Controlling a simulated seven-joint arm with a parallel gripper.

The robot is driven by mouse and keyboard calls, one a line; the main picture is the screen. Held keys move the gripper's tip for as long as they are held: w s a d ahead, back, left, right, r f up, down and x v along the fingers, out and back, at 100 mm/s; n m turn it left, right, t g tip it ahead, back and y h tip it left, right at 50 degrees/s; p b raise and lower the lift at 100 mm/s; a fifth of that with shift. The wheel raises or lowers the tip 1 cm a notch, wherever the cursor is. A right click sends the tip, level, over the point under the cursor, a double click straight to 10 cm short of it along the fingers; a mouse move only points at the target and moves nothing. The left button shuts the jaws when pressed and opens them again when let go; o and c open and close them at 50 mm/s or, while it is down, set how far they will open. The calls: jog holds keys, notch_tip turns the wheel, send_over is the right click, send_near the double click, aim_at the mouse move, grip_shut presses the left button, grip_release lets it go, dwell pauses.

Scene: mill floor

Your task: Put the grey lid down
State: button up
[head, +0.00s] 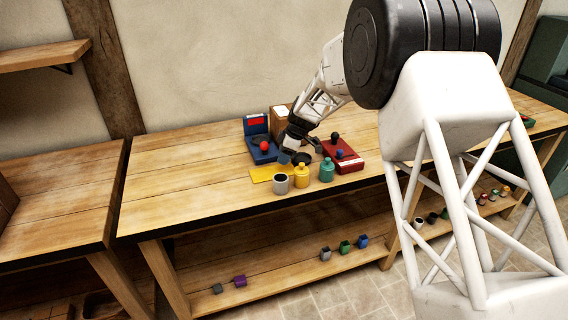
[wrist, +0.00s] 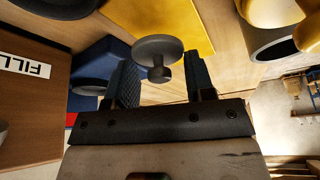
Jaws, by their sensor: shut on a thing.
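The grey lid (wrist: 158,47) is a round disc with a small knob. In the wrist view it sits between the two dark fingers of my gripper (wrist: 160,72), which is shut on it. The disc faces away from the palm. Behind it in that view is the yellow mat (wrist: 165,18). In the head view my gripper (head: 300,153) is low over the workbench, behind the jars and by the mat (head: 262,174). Whether the lid touches anything below cannot be told. An open grey pot (head: 281,184) stands in front of the mat; it also shows in the wrist view (wrist: 272,42).
A yellow jar (head: 301,176) and a green jar (head: 327,171) stand right of the pot. A blue device (head: 262,153) with a red ball is at the left, a red device (head: 345,160) at the right. The workbench's left part (head: 180,190) is clear.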

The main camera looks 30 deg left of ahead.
aim_at(284, 169)
jog(key=shift+f, duration=1.85)
jog(key=shift+f, duration=0.15)
jog(key=o, duration=0.9)
jog(key=v, duration=1.2)
jog(key=shift+w+d, duration=0.1)
